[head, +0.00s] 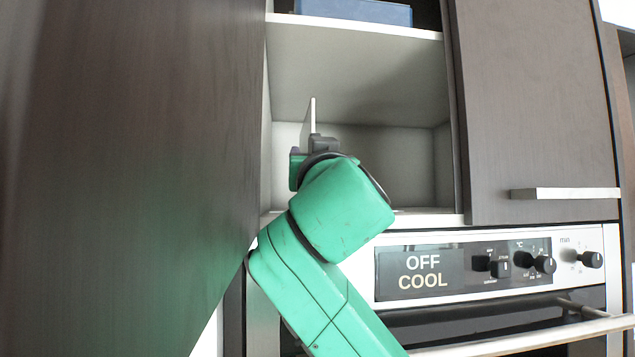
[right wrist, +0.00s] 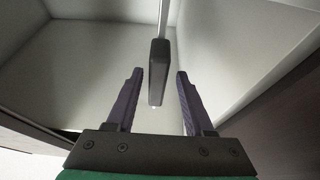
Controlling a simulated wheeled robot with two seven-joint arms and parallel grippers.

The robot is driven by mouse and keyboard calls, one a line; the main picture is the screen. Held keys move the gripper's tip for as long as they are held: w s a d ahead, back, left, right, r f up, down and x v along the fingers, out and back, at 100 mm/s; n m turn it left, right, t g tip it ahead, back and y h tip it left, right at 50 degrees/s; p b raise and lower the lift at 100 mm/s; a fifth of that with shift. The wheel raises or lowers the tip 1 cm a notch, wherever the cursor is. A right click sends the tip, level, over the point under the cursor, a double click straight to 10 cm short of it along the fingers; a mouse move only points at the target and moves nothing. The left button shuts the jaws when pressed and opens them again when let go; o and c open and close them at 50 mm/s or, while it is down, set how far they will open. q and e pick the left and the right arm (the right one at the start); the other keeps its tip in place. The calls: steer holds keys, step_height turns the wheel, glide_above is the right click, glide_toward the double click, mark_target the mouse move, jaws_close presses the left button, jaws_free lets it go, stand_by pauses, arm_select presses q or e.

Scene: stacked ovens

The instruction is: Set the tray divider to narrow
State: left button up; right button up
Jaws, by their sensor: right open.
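The tray divider (head: 309,118) is a thin pale upright panel in the lower open compartment of the cabinet, left of its middle. In the right wrist view its pale edge (right wrist: 164,18) runs up from a dark block-like handle (right wrist: 158,65). My right gripper (right wrist: 158,78) is open, with one dark purple finger on each side of the handle. Gaps show between the handle and both fingers, and the gripper is not closed on it. In the head view my green wrist hides most of the gripper and the lower part of the divider. My left gripper is not in view.
A dark cabinet door (head: 130,150) fills the left side, close to my arm. Another dark door (head: 530,100) with a pale handle stands right of the opening. A shelf (head: 350,28) lies above, with a blue object on it. Below is an oven panel (head: 490,268) reading "OFF COOL".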

steer(key=b+v, duration=0.5)
steer(key=v, duration=0.6)
steer(key=shift+a, duration=0.2)
steer(key=shift+w+f, duration=0.1)
